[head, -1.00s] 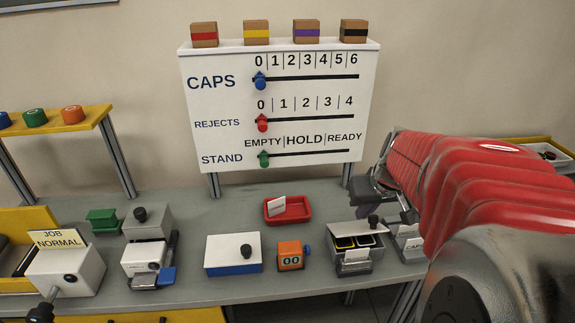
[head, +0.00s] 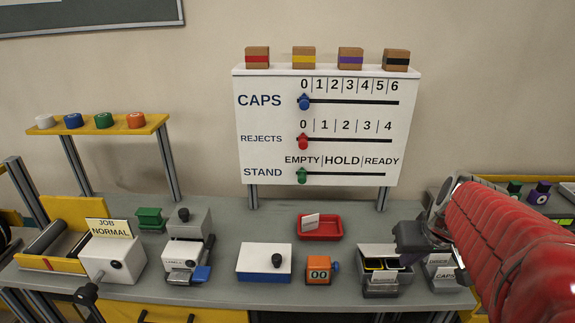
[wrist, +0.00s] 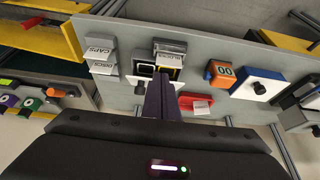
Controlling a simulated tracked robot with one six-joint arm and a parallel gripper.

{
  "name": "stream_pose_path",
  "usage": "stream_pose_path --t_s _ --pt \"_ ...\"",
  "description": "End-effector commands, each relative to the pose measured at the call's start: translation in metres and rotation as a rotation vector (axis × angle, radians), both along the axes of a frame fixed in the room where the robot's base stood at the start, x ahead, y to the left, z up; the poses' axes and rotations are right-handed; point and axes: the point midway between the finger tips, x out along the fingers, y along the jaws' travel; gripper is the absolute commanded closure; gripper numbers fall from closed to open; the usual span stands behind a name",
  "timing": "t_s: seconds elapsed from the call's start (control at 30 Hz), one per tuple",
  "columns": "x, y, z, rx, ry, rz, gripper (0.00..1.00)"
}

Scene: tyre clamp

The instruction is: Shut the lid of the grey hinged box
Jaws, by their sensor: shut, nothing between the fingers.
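The grey hinged box (head: 380,289) stands on the right part of the bench, with a label on its front. Its lid (head: 376,249) is open, raised at the back. Dark and yellow-edged contents show inside. The box also shows in the wrist view (wrist: 170,47), with its pale lid (wrist: 138,81) partly covered by my fingers. My gripper (head: 405,257) is shut and empty, at the lid's right end in the head view. In the wrist view my fingers (wrist: 160,84) overlap the lid; I cannot tell whether they touch it. The lid's knob is hidden now.
Labelled holders (head: 441,272) stand close right of the box. A red tray (head: 320,235) lies behind left, and an orange counter (head: 318,277) stands left. A white-topped blue box (head: 264,265) is further left. The slider board (head: 320,125) rises behind.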

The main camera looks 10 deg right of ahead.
Motion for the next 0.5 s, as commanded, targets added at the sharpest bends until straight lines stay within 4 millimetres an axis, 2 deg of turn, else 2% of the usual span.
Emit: stream_pose_path --t_s 0.27,0.37,0.5 --pt "0.002 0.009 0.002 -0.001 -0.002 0.013 1.00" --pt "0.003 0.024 0.004 -0.002 -0.004 0.033 1.00" --pt "0.002 0.058 0.009 -0.005 -0.009 0.075 1.00"
